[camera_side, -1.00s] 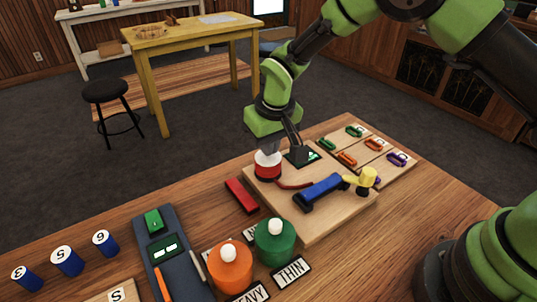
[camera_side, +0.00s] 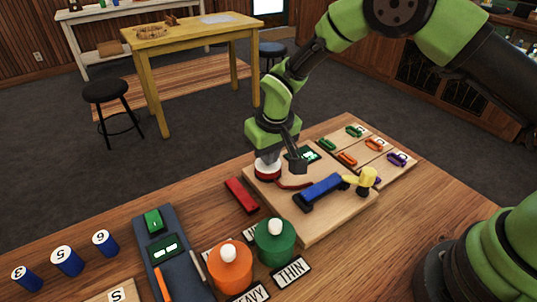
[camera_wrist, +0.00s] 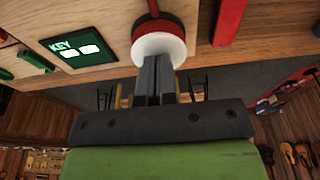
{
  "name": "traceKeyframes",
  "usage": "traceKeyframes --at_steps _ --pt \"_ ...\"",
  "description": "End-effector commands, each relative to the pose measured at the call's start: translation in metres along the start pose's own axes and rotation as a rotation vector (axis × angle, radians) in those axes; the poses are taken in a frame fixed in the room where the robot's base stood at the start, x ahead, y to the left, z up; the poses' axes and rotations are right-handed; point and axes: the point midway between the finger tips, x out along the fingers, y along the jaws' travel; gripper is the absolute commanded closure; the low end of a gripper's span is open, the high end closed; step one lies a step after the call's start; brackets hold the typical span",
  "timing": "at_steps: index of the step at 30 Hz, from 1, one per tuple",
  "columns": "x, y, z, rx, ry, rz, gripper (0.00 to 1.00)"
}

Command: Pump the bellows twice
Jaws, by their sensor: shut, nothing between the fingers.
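The bellows (camera_side: 267,174) is a short round red piece with a white top at the left of the wooden board (camera_side: 325,225). In the side view it looks squashed low. My gripper (camera_side: 267,160) points down right over it, its tips at the white top. In the wrist view the shut fingers of my gripper (camera_wrist: 158,62) meet the white disc of the bellows (camera_wrist: 180,48), with the red body behind it. The fingers hide part of the white top.
A red block (camera_side: 242,195) is beside the board. Orange (camera_side: 230,270) and green (camera_side: 274,245) pots stand in front. Coloured clips lie behind at right.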

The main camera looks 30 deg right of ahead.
Motion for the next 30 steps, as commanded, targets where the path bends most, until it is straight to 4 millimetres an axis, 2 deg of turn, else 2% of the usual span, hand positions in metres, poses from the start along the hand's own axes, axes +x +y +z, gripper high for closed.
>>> traceKeyframes --at_steps 5,30 --pt "-0.005 0.0 -0.001 0.001 0.0 0.0 1.0" --pt "-0.071 0.0 -0.015 0.0 0.001 0.0 1.0"
